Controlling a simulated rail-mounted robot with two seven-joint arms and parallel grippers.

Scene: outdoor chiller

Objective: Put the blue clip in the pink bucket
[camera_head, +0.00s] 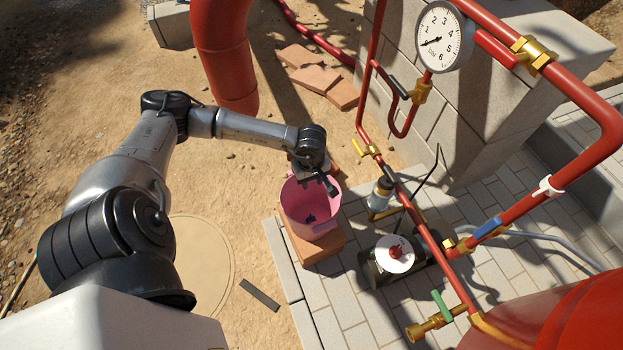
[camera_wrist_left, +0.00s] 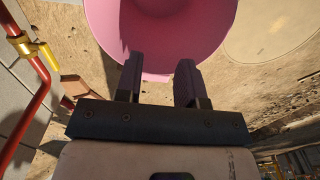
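The pink bucket (camera_head: 297,203) stands on orange bricks near the paving edge. A small dark blue object (camera_head: 311,219), likely the blue clip, lies inside on the bucket's bottom; its shape is too small to make out. My left gripper (camera_head: 328,186) is above the bucket's far rim. No blue shows in that view. My right gripper is in neither view.
Red pipes with a gauge (camera_head: 440,37) and brass valves rise to the right. A blue handle-like part (camera_head: 487,229) sits on one pipe. A dark cylinder with a white disc (camera_head: 395,253) and a lamp-like item (camera_head: 381,195) stand right of the bucket. Sandy ground lies left.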

